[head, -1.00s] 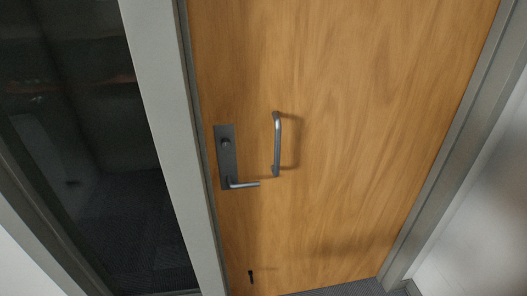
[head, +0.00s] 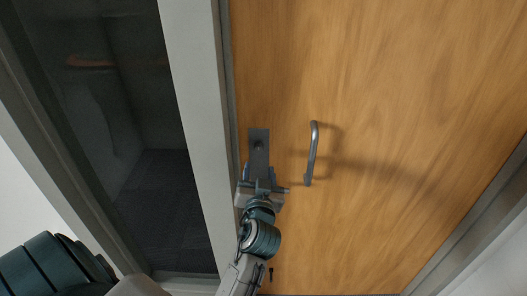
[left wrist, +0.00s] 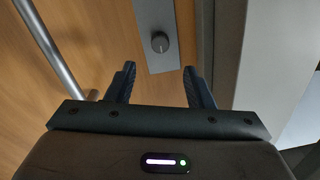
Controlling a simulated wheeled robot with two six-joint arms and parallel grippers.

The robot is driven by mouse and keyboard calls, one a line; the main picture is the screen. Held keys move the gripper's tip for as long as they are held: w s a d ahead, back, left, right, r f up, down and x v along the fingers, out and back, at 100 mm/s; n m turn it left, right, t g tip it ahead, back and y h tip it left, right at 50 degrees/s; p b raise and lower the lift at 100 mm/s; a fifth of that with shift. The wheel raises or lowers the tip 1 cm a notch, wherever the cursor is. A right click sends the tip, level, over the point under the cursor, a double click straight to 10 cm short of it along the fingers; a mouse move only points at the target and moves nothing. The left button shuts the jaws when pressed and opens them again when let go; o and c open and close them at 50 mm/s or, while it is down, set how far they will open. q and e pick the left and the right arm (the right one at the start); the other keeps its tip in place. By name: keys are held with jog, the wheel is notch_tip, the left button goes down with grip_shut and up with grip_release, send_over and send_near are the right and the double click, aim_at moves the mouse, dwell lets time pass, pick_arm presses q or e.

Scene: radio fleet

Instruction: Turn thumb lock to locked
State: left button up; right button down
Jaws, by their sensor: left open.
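The thumb lock (head: 258,146) is a small round dark knob on a grey metal plate (head: 260,134) on the wooden door. In the left wrist view the thumb lock (left wrist: 160,42) sits beyond the fingertips, roughly centred between them. Its turn position is too small to tell. My left gripper (head: 259,170) is open and empty, just below the knob in the head view, with the fingers pointing at the plate. The left gripper (left wrist: 159,70) also shows open in the wrist view, with a gap to the knob. My right gripper is not in view.
A vertical metal pull handle (head: 312,155) stands to the right of the plate. A pale door frame (head: 199,110) and dark glass panel (head: 150,190) lie left. The door (head: 400,90) is bare on the right.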

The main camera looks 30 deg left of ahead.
aim_at(259, 150)
pick_arm(q)
jog(key=x, duration=0.8)
jog(key=shift+w+a+p, duration=0.15)
jog(key=shift+w+p, duration=0.05)
jog(key=shift+p, duration=0.2)
jog(key=c, duration=1)
